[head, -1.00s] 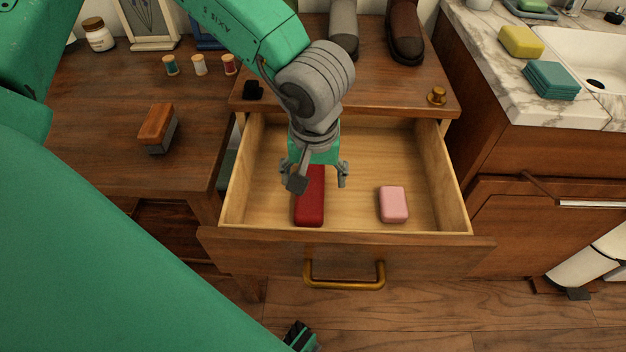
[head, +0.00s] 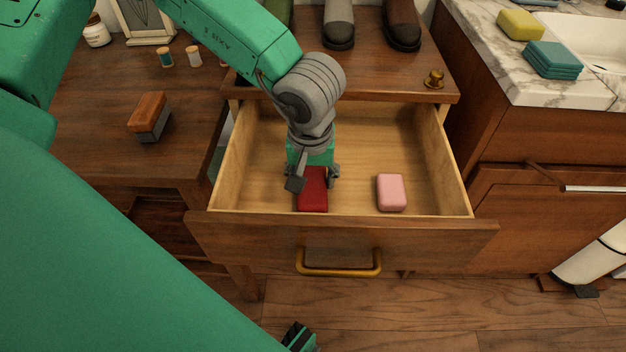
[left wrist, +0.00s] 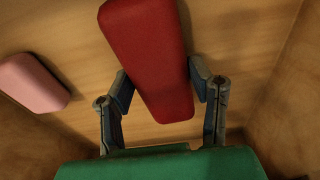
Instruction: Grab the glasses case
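The glasses case is a long dark red block (head: 313,190) with rounded edges, lying on the floor of the open drawer. My left gripper (head: 313,177) is low over it, fingers pointing down. In the left wrist view the red case (left wrist: 150,50) runs between the two fingers (left wrist: 160,82), one at each long side. The fingertips appear to touch its edges. The case still looks flat on the drawer floor. The gripper hides its far end in the head view.
A pink rounded block (head: 391,192) lies to the right in the drawer (head: 343,240) and shows in the left wrist view (left wrist: 32,82). The drawer walls stand around the gripper. A brush (head: 150,117) sits on the left table. The drawer floor between the blocks is clear.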

